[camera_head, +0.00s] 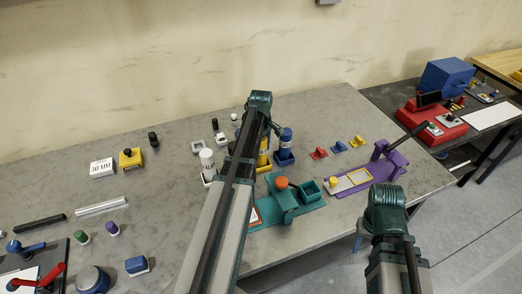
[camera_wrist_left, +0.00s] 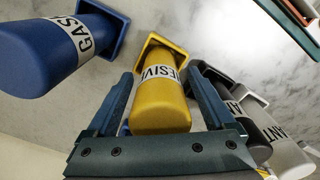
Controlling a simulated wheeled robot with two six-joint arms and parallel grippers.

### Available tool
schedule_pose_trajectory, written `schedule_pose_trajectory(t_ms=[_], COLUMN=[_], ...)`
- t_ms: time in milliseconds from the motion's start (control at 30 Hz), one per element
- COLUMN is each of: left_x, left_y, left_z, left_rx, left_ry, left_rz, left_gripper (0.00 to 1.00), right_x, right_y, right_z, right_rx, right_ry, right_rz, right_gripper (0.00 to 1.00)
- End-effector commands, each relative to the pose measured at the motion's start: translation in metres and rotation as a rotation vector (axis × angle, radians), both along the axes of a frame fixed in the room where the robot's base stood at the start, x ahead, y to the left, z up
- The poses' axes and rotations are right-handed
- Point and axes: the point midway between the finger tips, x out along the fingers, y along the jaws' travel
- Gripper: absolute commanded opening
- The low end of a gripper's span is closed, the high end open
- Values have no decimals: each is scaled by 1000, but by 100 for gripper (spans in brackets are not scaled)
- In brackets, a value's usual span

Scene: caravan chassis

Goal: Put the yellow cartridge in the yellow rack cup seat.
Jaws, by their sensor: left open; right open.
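The yellow cartridge (camera_wrist_left: 160,108) has a white label and stands with its far end in the square yellow rack cup seat (camera_wrist_left: 152,42) in the left wrist view. My left gripper (camera_wrist_left: 161,76) is open, with one finger on each side of the cartridge; I cannot tell whether they touch it. In the head view the yellow cartridge (camera_head: 263,158) is partly hidden behind my left arm. My left gripper is mostly hidden there too. My right arm shows at the lower right, but its gripper is not visible.
A blue cartridge (camera_wrist_left: 40,55) in a blue cup stands close on one side. A dark cartridge and a white cartridge (camera_wrist_left: 288,158) stand on the other. A teal fixture (camera_head: 285,205) and a purple fixture (camera_head: 375,172) lie nearer the table's front right.

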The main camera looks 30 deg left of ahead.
Motion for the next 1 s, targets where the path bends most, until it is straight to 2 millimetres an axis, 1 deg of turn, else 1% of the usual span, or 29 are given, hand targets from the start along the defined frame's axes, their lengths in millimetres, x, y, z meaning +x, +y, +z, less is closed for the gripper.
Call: schedule_pose_trajectory(t_ms=[33, 167, 600, 700, 833, 1000], left_x=[0, 0, 0, 0, 0, 0], left_y=[0, 0, 0, 0, 0, 0], left_z=[8, 23, 92, 105, 115, 117], left_rx=[0, 0, 0, 0, 0, 0], left_ry=[0, 0, 0, 0, 0, 0], left_rz=[0, 0, 0, 0, 0, 0], left_gripper=[87, 87, 87, 87, 87, 87], right_x=[0, 0, 0, 0, 0, 0], right_y=[0, 0, 0, 0, 0, 0], right_z=[8, 23, 92, 105, 115, 117], right_rx=[0, 0, 1, 1, 2, 2], right_ry=[0, 0, 0, 0, 0, 0], right_rz=[0, 1, -1, -5, -8, -9], right_gripper=[50, 50, 50, 50, 50, 50])
